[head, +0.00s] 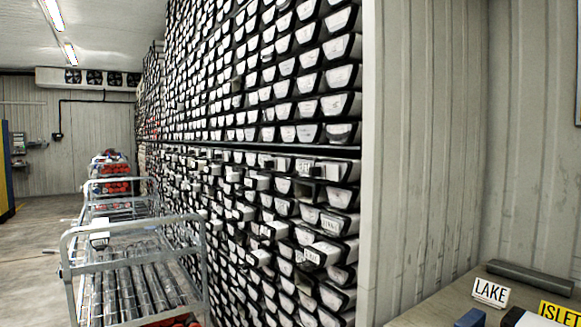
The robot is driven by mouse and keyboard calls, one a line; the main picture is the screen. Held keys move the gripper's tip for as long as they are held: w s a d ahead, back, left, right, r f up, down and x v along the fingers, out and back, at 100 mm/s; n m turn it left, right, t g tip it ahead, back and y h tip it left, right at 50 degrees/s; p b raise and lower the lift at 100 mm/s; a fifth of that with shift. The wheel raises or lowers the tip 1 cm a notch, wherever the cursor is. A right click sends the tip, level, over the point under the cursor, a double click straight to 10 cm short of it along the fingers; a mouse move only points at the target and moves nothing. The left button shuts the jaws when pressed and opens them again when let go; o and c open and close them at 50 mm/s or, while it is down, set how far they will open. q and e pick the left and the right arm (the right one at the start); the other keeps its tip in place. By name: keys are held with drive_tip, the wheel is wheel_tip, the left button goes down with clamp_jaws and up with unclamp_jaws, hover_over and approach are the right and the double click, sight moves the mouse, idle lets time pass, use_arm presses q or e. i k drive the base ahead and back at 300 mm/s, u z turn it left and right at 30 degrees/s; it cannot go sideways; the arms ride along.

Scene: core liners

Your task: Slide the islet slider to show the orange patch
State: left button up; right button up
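A yellow sign reading ISLET (559,312) stands at the bottom right corner, cut off by the picture's right edge. The slider itself cannot be made out, and I see no orange patch by the sign. A white sign reading LAKE (490,293) stands to its left on the same bench top (432,314). Neither of my grippers is in view.
A dark grey bar (530,278) lies at the back of the bench. A blue block (470,318) and a dark piece (513,316) show at the bottom edge. A tall rack of core liners (290,130) fills the middle, with metal carts (135,262) at left.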

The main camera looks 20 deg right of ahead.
sight(318, 171)
drive_tip(key=k, duration=0.5)
drive_tip(key=u, duration=0.6)
drive_tip(key=i, duration=1.7)
drive_tip(key=z, duration=0.7)
